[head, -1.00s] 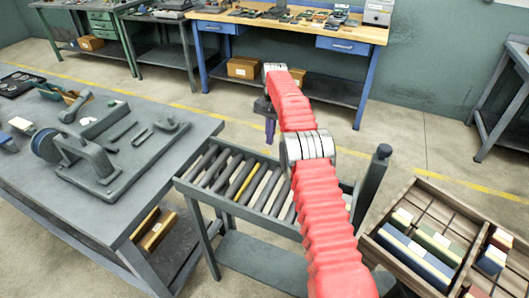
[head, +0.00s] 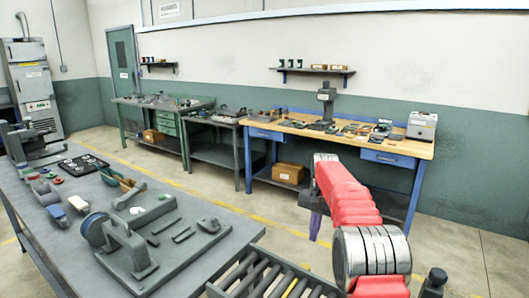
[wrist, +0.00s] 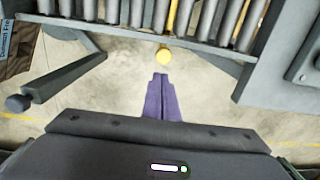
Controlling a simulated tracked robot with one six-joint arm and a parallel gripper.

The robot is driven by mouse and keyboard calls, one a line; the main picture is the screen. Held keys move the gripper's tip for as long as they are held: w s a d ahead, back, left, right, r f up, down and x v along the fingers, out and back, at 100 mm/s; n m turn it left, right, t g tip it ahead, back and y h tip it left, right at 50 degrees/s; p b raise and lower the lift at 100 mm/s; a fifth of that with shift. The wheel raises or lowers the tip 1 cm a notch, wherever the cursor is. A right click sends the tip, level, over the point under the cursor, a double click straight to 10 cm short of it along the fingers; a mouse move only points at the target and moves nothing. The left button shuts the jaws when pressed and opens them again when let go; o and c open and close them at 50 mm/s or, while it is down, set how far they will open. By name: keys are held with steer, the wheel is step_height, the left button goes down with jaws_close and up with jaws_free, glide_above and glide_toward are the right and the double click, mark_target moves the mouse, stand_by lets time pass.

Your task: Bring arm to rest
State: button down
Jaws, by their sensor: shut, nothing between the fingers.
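My arm shows in the head view as a red-sleeved limb with a silver joint, reaching out from the lower right. My gripper (head: 315,226) hangs at the end of it, its purple fingers partly seen in front of the blue-legged bench. In the wrist view my gripper (wrist: 161,76) has its two purple fingers together with nothing between them. Bare floor lies beneath the fingertips.
A grey table (head: 215,270) with a grinder-like fixture (head: 125,240) stands at the left. The roller conveyor (head: 262,283) is at the bottom middle. A wooden-topped bench (head: 400,148) stands along the back wall. Open floor (head: 470,250) lies at the right.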

steer(key=s+a+r+n+t, duration=0.1)
steer(key=s+r+n+t, duration=0.1)
steer(key=s+r, duration=0.8)
steer(key=s+r+n+t, duration=0.1)
steer(key=s+r, duration=0.7)
steer(key=s, duration=0.4)
steer(key=s+f+n+t, duration=0.1)
steer(key=s+f, duration=0.2)
steer(key=s, duration=0.9)
steer(key=s+f+n+t, duration=0.1)
steer(key=s+f, duration=0.3)
steer(key=s, duration=0.8)
steer(key=shift+a+n+t+h, duration=0.15)
steer(key=shift+n+t+h, duration=0.15)
steer(key=shift+n, duration=0.4)
